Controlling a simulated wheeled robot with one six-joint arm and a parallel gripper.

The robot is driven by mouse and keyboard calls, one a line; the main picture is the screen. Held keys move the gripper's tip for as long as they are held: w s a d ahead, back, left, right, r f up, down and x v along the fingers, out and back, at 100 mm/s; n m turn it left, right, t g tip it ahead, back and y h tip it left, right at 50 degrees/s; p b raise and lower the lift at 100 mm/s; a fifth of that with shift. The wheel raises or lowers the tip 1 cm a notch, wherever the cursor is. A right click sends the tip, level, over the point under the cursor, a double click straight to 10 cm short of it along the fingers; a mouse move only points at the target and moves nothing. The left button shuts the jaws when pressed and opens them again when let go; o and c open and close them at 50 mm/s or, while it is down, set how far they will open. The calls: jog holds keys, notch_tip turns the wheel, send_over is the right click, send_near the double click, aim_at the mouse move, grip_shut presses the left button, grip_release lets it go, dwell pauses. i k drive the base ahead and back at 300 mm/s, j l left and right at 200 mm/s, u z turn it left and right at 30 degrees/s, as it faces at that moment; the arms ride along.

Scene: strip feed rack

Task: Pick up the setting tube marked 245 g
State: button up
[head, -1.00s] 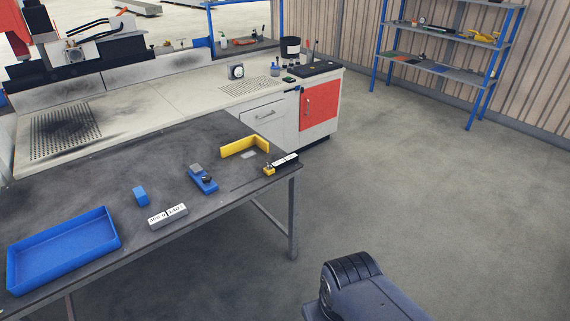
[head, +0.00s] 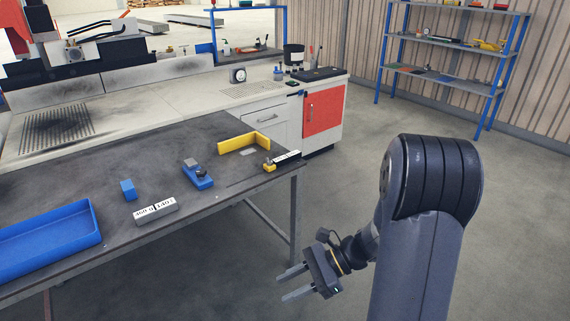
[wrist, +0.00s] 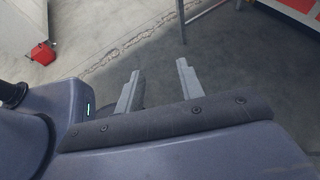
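I cannot read a 245 g mark on anything in view. A grey block (head: 155,210) on the dark table carries white labels that seem to read 360 g and 140 g. Another white label strip (head: 287,157) lies at the table's right corner beside a small yellow piece (head: 269,165); its print is too small to read. My gripper (head: 279,285) is open and empty, in front of the table's right side and below its top. In the wrist view, its two fingers (wrist: 158,69) stand apart with only floor between them.
The dark table (head: 100,165) also holds a blue tray (head: 45,240), a blue block (head: 128,190), a blue fixture (head: 198,177) with a black knob, and a yellow angle (head: 243,143). A white bench stands behind. A shelf (head: 450,75) stands at the back right. Floor is clear on the right.

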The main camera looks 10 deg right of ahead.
aim_at(283, 159)
jog(key=i+l+u, duration=0.1)
jog(key=i+l, duration=0.2)
jog(key=i+l+u, duration=0.25)
jog(key=i+l, duration=0.3)
jog(key=i+l+u, duration=0.1)
jog(key=i+l, duration=0.15)
jog(key=l, duration=0.2)
jog(key=i+l+u, duration=0.1)
jog(key=l, duration=0.25)
jog(key=i+l+u, duration=0.15)
jog(key=i+l, duration=0.2)
jog(key=i+l+u, duration=0.1)
jog(key=l, duration=0.4)
jog(key=i+l+u, duration=0.1)
jog(key=i+l, duration=0.2)
jog(key=l, duration=0.1)
